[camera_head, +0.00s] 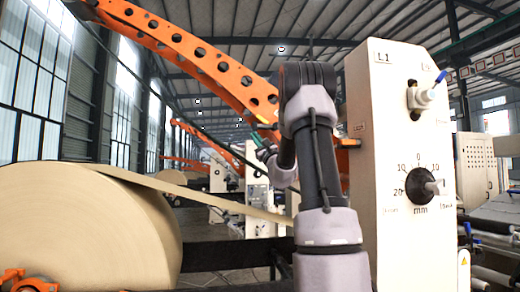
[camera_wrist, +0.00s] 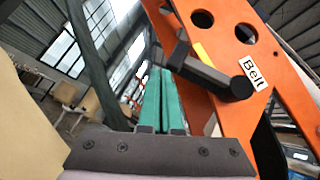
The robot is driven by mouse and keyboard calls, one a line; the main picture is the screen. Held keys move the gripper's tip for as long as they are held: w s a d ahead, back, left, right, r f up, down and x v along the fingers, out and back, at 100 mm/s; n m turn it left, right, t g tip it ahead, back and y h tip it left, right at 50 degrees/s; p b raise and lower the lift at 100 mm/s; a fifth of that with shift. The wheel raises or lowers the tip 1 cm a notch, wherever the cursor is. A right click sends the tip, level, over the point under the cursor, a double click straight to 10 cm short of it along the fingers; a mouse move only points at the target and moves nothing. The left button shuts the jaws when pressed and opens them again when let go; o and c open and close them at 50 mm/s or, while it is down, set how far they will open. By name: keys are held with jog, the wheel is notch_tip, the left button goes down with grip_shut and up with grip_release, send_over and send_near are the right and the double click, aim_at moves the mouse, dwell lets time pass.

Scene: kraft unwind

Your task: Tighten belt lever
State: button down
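The belt lever (camera_wrist: 205,72) is a black handle on a round black hub beside the white "Belt" label (camera_wrist: 252,73), on an orange perforated arm in the wrist view. A yellow mark shows next to the handle. My gripper (camera_wrist: 160,75) has two green fingers side by side with almost no gap, and nothing shows between them. Its tips point just left of the lever's handle; whether they touch it I cannot tell. In the head view my gripper (camera_head: 264,150) is partly hidden behind my arm, in front of the lower part of the orange arm (camera_head: 215,65). The lever is not discernible there.
A large kraft paper roll (camera_head: 85,225) fills the left, its web running right behind my arm. A white control panel (camera_head: 400,130) marked L1, with a knob and dial, stands close on the right. More orange arms (camera_head: 200,140) stand farther back.

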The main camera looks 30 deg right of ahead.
notch_tip(320, 180, up, 6)
jog(key=a, duration=0.1)
jog(key=shift+w+a+r, duration=0.15)
jog(key=shift+w+r, duration=0.05)
dwell(0.3)
jog(key=shift+r, duration=0.1)
dwell(0.7)
